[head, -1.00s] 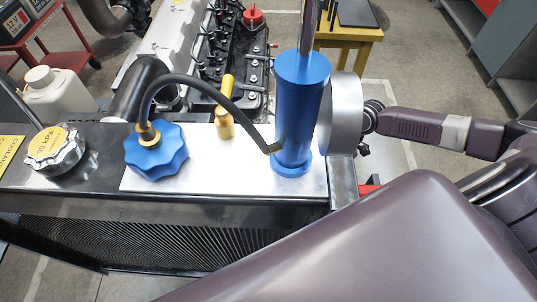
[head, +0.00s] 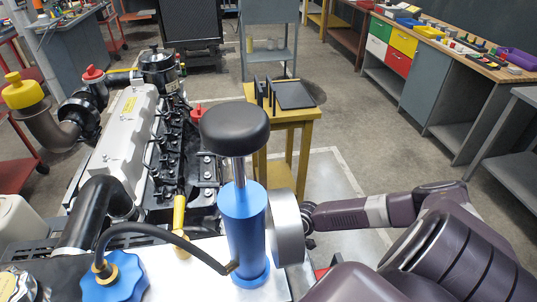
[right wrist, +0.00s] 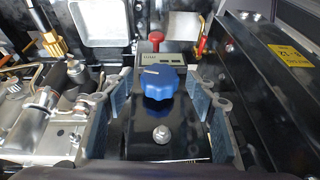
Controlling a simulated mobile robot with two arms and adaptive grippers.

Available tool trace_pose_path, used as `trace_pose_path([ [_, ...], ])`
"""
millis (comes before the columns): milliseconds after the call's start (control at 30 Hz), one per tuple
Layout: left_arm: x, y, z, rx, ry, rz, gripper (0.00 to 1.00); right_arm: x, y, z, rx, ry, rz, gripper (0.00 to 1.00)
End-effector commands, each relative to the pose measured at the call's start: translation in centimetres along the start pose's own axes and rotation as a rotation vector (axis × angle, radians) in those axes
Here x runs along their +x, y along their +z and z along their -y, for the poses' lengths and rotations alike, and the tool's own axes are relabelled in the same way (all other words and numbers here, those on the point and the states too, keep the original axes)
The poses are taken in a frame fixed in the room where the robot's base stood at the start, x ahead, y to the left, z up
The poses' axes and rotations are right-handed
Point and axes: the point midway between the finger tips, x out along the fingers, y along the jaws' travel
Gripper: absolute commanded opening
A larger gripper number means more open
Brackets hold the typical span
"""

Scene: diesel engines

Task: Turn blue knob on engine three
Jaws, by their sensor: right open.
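In the right wrist view, a blue lobed knob (right wrist: 159,82) with a small light mark on top sits at the far end of a dark bracket with a bolt. My right gripper (right wrist: 152,97) is open, its two fingers spread left and right of the knob, with gaps to both sides. In the head view, my right arm comes in from the right and its gripper end is hidden behind a grey disc (head: 287,228). A larger blue lobed cap (head: 115,279) with a brass fitting and black hose shows at lower left. My left gripper is not in view.
A blue hand pump (head: 243,232) with a black top stands on the radiator in the head view. The engine (head: 125,125) lies behind it. A yellow stand (head: 288,118) is beyond. In the wrist view, a dark beam (right wrist: 262,85) runs along the right.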

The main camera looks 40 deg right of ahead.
Motion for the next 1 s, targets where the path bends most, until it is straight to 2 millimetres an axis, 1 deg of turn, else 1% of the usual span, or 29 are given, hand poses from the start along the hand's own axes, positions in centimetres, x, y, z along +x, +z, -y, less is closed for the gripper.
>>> trace_pose_path([
  [167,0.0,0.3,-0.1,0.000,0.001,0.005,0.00,0.0,0.0,0.0,0.000,0.000,0.000,0.51],
  [533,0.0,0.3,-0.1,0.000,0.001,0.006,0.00,0.0,0.0,0.0,0.000,0.000,0.000,0.11],
  [567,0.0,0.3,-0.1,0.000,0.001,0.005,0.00,0.0,0.0,0.0,0.000,0.000,0.000,0.09],
  [767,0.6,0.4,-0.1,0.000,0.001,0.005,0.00,0.1,0.1,-0.1,0.007,-0.015,0.000,0.09],
  [867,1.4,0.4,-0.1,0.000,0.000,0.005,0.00,0.3,0.1,-0.3,0.020,-0.045,-0.001,0.09],
  [1000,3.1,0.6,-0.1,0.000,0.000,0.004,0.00,0.5,0.2,-0.5,0.050,-0.114,-0.002,0.09],
])
